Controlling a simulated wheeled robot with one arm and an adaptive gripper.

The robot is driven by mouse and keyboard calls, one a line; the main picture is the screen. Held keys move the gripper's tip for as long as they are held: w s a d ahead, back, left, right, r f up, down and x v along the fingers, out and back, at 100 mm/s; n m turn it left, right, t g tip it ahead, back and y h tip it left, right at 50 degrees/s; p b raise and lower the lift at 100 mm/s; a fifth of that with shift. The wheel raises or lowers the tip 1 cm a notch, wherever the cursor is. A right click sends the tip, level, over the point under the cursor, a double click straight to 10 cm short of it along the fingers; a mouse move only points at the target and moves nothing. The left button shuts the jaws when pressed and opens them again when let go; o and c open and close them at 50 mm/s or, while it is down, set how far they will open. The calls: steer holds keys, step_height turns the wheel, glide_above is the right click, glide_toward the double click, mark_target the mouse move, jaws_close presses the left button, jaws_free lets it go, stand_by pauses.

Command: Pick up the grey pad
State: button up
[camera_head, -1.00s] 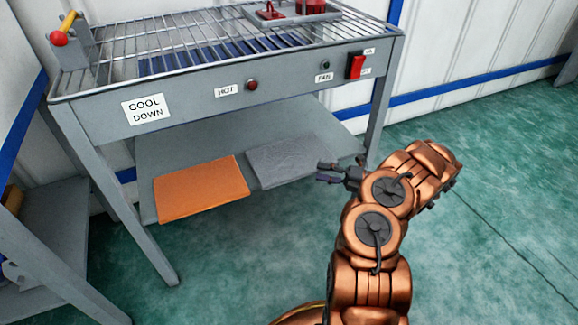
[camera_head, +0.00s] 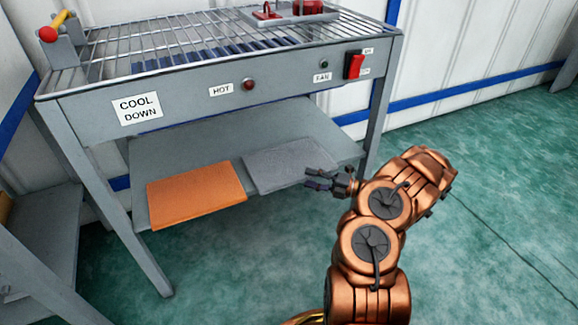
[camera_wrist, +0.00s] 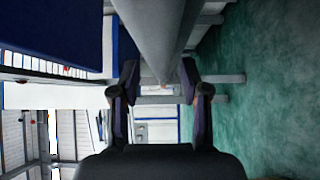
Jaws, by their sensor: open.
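The grey pad (camera_head: 284,165) lies flat on the lower shelf of the cool-down table, in the head view, to the right of an orange pad (camera_head: 196,195). My gripper (camera_head: 310,180) is open and empty at the pad's front right corner. In the head view its fingers overlap that corner; I cannot tell whether they touch it. In the wrist view the two dark fingers of my gripper (camera_wrist: 160,88) are spread apart, with a grey surface running between and beyond them; I cannot make out the pad there.
The lower shelf (camera_head: 190,150) sits under the cool-down table (camera_head: 200,95), between its grey legs. The tabletop rack overhangs the pads. A front leg (camera_head: 376,110) stands behind and right of my gripper. Green floor (camera_head: 480,240) is open to the right.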

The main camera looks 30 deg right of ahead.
steer(key=shift+x, duration=0.9)
steer(key=shift+c, duration=0.4)
jaws_close()
